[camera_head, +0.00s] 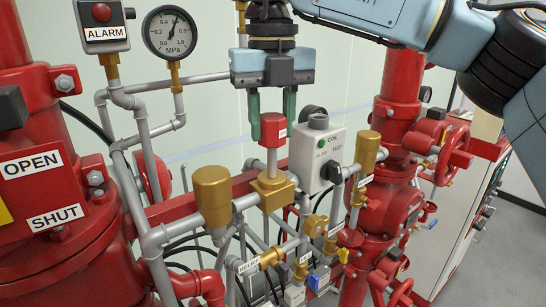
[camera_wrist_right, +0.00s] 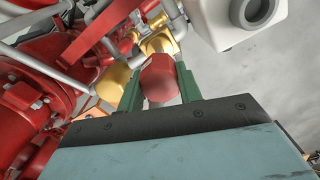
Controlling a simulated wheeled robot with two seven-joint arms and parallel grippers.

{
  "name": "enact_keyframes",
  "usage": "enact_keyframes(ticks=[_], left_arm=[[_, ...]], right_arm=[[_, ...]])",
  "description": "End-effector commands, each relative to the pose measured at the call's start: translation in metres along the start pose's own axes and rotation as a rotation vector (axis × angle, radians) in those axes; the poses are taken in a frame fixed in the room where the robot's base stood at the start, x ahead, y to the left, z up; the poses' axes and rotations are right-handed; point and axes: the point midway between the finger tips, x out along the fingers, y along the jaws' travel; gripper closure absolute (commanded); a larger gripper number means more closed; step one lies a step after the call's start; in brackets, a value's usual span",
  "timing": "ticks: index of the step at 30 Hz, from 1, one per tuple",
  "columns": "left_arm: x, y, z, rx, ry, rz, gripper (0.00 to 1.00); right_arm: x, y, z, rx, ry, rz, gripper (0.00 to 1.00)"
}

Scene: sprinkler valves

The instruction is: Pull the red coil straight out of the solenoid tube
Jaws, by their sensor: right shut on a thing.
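The red coil (camera_head: 273,131) is upright above a brass valve body (camera_head: 272,191). A bare length of the silver solenoid tube (camera_head: 272,163) shows between them; the tube's upper end is hidden, so I cannot tell how much is still inside the coil. My right gripper (camera_head: 272,118) comes down from above with its green fingers on either side of the coil, shut on it. In the right wrist view the coil (camera_wrist_right: 160,78) sits between the green fingers (camera_wrist_right: 160,86). My left gripper is not in view.
A grey control box with a black knob (camera_head: 318,155) stands close right of the coil. A brass cylinder (camera_head: 212,195) is at the left. A pressure gauge (camera_head: 170,34) and an alarm box (camera_head: 101,22) are at upper left. Red valves and pipes (camera_head: 385,205) crowd the right.

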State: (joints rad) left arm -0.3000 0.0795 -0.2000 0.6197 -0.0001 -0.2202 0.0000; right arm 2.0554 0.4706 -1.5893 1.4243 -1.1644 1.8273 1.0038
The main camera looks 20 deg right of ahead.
Motion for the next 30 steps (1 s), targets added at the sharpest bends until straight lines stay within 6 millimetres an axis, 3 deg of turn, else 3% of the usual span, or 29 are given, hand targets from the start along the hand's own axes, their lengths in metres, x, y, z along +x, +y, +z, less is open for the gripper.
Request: enact_keyframes(ticks=[22, 30], left_arm=[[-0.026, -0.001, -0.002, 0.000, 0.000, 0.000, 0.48], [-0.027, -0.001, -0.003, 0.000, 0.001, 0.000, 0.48]], right_arm=[[-0.039, 0.000, 0.000, -0.001, -0.001, 0.000, 1.00], [-0.043, 0.000, 0.000, -0.001, -0.001, 0.000, 1.00]])
